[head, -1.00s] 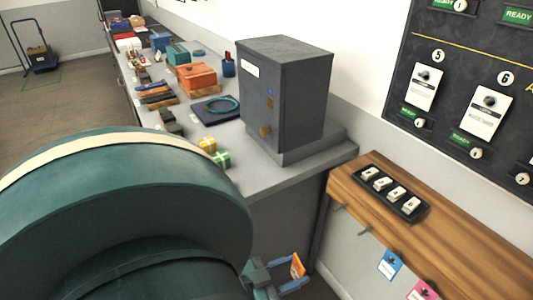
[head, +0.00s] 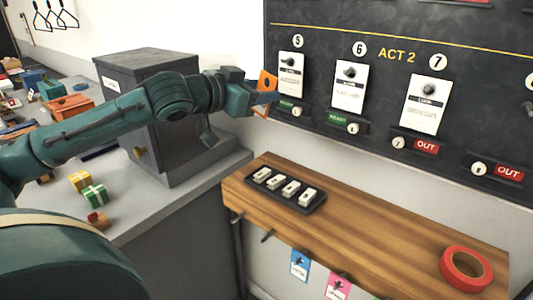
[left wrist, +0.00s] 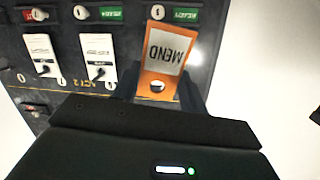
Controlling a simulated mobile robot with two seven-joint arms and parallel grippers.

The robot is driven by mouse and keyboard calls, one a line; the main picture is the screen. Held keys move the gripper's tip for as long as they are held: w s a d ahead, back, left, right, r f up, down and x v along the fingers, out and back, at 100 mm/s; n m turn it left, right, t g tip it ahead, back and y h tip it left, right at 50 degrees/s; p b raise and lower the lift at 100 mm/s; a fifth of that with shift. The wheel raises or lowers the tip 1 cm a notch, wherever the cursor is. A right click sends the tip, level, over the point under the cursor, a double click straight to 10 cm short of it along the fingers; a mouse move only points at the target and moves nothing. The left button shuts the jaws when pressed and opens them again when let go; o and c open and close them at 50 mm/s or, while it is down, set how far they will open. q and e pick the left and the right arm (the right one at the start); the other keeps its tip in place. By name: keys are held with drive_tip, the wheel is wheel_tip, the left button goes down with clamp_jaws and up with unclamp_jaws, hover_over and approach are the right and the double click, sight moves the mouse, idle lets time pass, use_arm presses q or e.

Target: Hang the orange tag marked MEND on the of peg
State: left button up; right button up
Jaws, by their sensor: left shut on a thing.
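The orange tag (head: 267,80) is held in my left gripper (head: 266,97), raised in front of the left edge of the dark board (head: 400,40). In the left wrist view, the tag (left wrist: 162,58) shows its pale face with MEND upside down, between the fingers of my left gripper (left wrist: 158,90). Below the wooden shelf's front edge are a bare peg (head: 238,217) and another bare peg (head: 267,236). A blue tag (head: 299,266) and a pink tag (head: 337,287) hang further right. I cannot tell which peg the task names. My right gripper is not in view.
The wooden shelf (head: 400,233) carries a black tray (head: 287,190) of white blocks and a red tape roll (head: 466,268). A dark grey cabinet (head: 130,75) stands on the counter behind my left arm. White cards and READY and OUT signs are on the board.

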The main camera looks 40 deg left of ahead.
sight(288, 69)
use_arm(q)
drive_tip(key=r, duration=0.1)
drive_tip(key=r+y, duration=0.1)
drive_tip(key=s+a+r+n, duration=0.1)
drive_tip(key=shift+r+y, duration=0.3)
drive_tip(key=shift+r, duration=0.05)
drive_tip(key=w+p, duration=0.1)
drive_tip(key=p, duration=0.1)
drive_tip(key=w+p, duration=0.1)
drive_tip(key=p, duration=0.1)
drive_tip(key=shift+d+r, duration=0.1)
drive_tip(key=shift+r, duration=0.1)
drive_tip(key=shift+w+f+p, duration=0.1)
drive_tip(key=shift+w+p, duration=0.15)
drive_tip(key=shift+p, duration=0.05)
drive_tip(key=p+x, duration=0.3)
drive_tip(key=x, duration=0.1)
drive_tip(key=shift+w, duration=0.35)
drive_tip(key=shift+w+p, duration=0.55)
drive_tip(key=shift+w, duration=0.1)
drive_tip(key=shift+w+f+p, duration=0.2)
drive_tip(key=shift+w+p, duration=0.1)
drive_tip(key=shift+p, duration=0.05)
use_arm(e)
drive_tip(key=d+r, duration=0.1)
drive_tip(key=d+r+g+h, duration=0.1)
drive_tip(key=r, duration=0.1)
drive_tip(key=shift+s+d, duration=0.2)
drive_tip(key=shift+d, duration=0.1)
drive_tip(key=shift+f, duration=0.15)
